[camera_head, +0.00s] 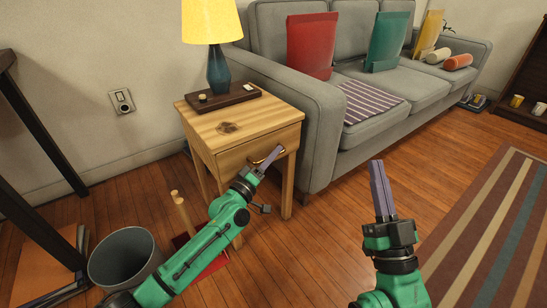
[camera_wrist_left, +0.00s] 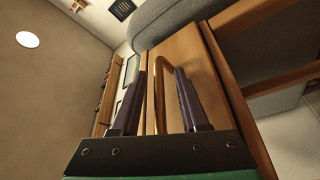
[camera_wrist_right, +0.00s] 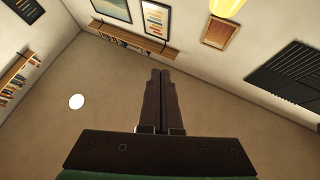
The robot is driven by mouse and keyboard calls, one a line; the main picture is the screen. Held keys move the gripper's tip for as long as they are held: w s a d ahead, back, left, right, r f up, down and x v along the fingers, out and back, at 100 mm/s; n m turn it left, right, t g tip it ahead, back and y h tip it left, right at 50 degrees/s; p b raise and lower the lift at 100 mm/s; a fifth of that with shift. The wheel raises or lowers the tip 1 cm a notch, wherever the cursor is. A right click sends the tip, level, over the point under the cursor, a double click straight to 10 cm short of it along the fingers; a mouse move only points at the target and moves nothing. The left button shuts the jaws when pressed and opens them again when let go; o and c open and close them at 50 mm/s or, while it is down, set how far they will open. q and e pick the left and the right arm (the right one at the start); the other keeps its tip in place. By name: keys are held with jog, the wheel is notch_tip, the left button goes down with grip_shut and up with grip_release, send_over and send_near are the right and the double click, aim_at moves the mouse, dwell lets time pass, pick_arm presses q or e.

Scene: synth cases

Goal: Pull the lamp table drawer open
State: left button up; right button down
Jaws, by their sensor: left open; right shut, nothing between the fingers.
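The lamp table (camera_head: 222,118) is light wood and stands left of the sofa. Its drawer (camera_head: 232,160) looks shut in the front face below the top. The drawer's brass handle (camera_head: 256,161) is partly hidden behind my left gripper (camera_head: 276,152). In the left wrist view, the handle (camera_wrist_left: 158,64) runs between the two fingers of my left gripper (camera_wrist_left: 161,72), which are open and apart on either side of it. The drawer front (camera_wrist_left: 195,60) is close ahead there. My right gripper (camera_head: 376,164) is shut and empty over the floor, right of the table; it also shows in the right wrist view (camera_wrist_right: 161,72).
A lamp (camera_head: 217,70) stands on a dark tray (camera_head: 238,97) on the tabletop. The grey sofa (camera_head: 318,110) is close at the table's right. A grey bin (camera_head: 124,260) stands on the floor at lower left. Floor in front of the table is partly clear.

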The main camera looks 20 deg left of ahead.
pick_arm(q)
jog(key=shift+w+d, duration=0.1)
jog(key=shift+w, duration=0.15)
grip_shut()
dwell(1.4)
